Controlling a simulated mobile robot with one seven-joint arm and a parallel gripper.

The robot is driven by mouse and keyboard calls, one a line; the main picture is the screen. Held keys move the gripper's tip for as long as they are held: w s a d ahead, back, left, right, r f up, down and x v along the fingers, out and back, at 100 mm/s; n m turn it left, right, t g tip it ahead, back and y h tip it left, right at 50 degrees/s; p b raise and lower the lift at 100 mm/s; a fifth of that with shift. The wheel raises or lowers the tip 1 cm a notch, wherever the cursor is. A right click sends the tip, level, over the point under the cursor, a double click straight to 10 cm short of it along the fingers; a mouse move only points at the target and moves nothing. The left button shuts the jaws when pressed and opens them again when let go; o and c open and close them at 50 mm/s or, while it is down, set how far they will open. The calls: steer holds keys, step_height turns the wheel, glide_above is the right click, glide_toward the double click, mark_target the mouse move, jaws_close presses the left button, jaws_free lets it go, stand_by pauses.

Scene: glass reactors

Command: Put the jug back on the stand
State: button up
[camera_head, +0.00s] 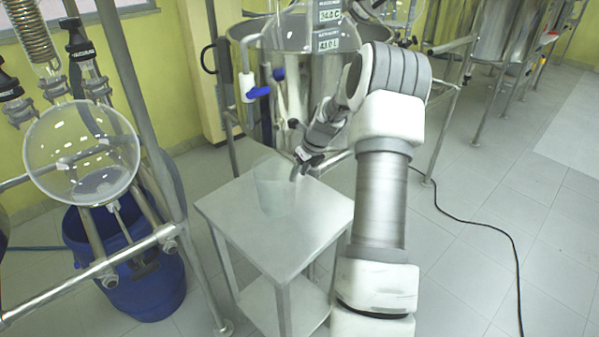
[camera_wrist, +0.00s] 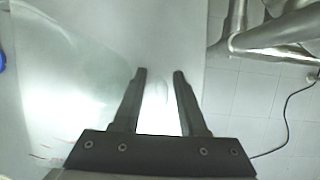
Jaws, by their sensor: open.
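A clear glass jug (camera_head: 273,187) stands upright on the top of a grey metal stand (camera_head: 310,228) in the head view. My gripper (camera_head: 304,168) is at the jug's right side, near its handle. In the wrist view my gripper (camera_wrist: 160,74) is open, its two dark fingers pointing at the stand top. A faint, transparent handle-like shape (camera_wrist: 163,92) shows between the fingers, and the jug's clear body (camera_wrist: 70,85) lies to the left. I cannot tell whether the fingers touch the handle.
A round glass flask (camera_head: 82,152) on a metal frame stands at left, above a blue barrel (camera_head: 135,275). A large steel vessel (camera_head: 300,85) with a blue-handled valve (camera_head: 258,91) is behind the stand. A black cable (camera_head: 490,228) lies on the open floor at right.

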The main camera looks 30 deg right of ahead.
steer(key=p+v, duration=0.1)
steer(key=v, duration=1.1)
steer(key=shift+r+p, duration=0.15)
steer(key=shift+p, duration=0.15)
